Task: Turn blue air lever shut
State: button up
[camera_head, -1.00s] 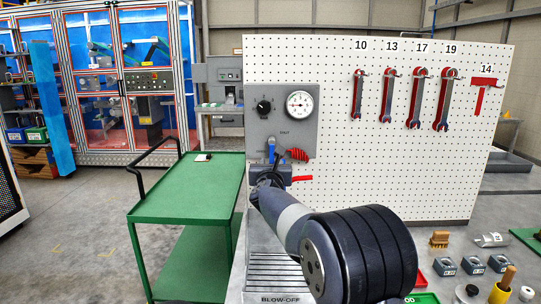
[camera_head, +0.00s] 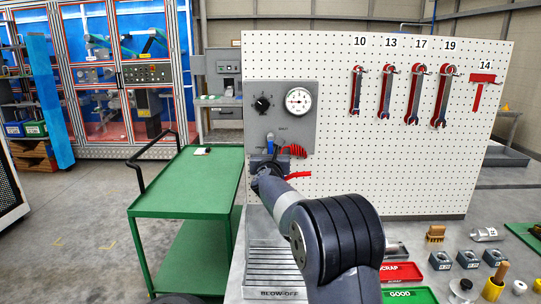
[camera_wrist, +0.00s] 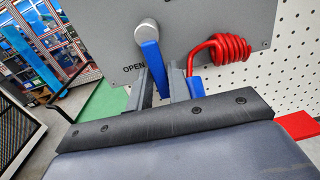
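The blue air lever (camera_wrist: 150,62) hangs from a round silver pivot (camera_wrist: 146,29) on the grey panel, pointing mostly down in the wrist view, just right of the word OPEN. In the head view the lever's blue upper part (camera_head: 270,142) shows above my gripper (camera_head: 271,165), which hides the rest. In the wrist view my gripper (camera_wrist: 159,82) has its two fingers on either side of the lever's lower part. The fingers are about a lever's width apart. I cannot tell whether both press on it.
A coiled red hose (camera_wrist: 217,52) with a blue end hangs close to the right of the fingers. The grey panel (camera_head: 284,120) also carries a black knob (camera_head: 263,103) and a gauge (camera_head: 299,101). A green cart (camera_head: 188,185) stands left; wrenches hang right.

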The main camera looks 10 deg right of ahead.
grip_shut()
jog(key=shift+d, duration=0.1)
dwell(0.3)
jog(key=d+n, duration=0.1)
jog(key=n, duration=0.4)
jog(key=d+r+n, duration=0.1)
jog(key=n, duration=0.2)
jog(key=shift+s+d+r, duration=0.1)
jog(key=shift+s+d, duration=0.2)
jog(key=shift+d, duration=0.05)
jog(key=shift+s+d+r+n+p, duration=0.2)
jog(key=shift+r+n+p, duration=0.45)
jog(key=shift+n, duration=1)
jog(key=shift+w+d+r+n+p, duration=0.1)
jog(key=shift+d+r+n+p, duration=0.45)
jog(key=shift+n, duration=1.15)
jog(key=shift+s+a+r+n+p, duration=0.1)
jog(key=shift+r+n+p, duration=0.3)
jog(key=shift+n+p, duration=0.9)
jog(key=shift+n+b, duration=0.35)
jog(key=shift+n, duration=0.1)
jog(key=shift+o, duration=2.1)
grip_release()
